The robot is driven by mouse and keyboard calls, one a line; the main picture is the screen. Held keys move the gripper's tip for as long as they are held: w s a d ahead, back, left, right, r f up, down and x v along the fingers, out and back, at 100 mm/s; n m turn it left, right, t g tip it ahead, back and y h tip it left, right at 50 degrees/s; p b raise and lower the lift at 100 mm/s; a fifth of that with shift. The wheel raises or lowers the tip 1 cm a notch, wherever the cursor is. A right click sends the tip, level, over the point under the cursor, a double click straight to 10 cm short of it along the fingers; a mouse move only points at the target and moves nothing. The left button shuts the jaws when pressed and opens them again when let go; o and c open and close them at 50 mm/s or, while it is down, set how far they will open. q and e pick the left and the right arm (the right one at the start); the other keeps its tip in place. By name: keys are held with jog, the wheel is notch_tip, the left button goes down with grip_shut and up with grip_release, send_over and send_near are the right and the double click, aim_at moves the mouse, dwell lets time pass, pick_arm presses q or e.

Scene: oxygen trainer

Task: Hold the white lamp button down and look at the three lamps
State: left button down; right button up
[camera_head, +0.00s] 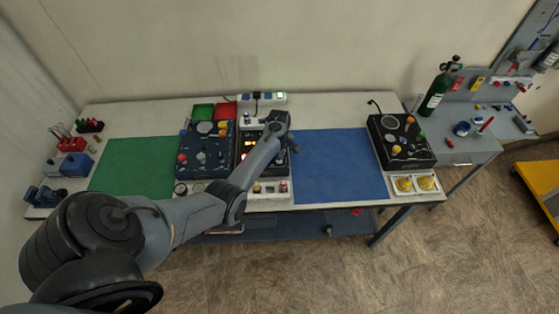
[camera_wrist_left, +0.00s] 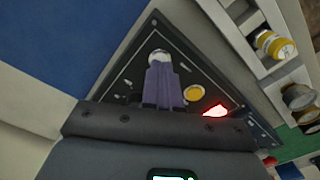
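The dark lamp panel (camera_wrist_left: 135,72) fills the middle of the left wrist view. The white button (camera_wrist_left: 158,57) is at the tips of my left gripper (camera_wrist_left: 160,66). Its two fingers are together, with nothing seen between them. They seem to meet the button; I cannot tell how far it is pressed. A red lamp (camera_wrist_left: 215,110) glows brightly beside an amber round lamp (camera_wrist_left: 194,92), whose lighting is unclear. A third lamp cannot be made out. In the head view, my left arm covers part of the panel (camera_head: 244,165). My right gripper is out of view.
A blue mat (camera_head: 340,165) lies right of the panel and a green mat (camera_head: 135,167) farther left, both clear. A blue-black box (camera_head: 205,160) stands close left of the panel. Another black box (camera_head: 402,140) and a green cylinder (camera_head: 435,95) are at right.

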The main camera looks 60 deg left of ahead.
pick_arm(q)
jog(key=shift+f+b, duration=0.55)
jog(key=shift+f, duration=0.3)
dwell(2.2)
dwell(0.9)
notch_tip(320, 180, up, 7)
jog(key=p, duration=0.7)
jog(key=shift+p, duration=0.4)
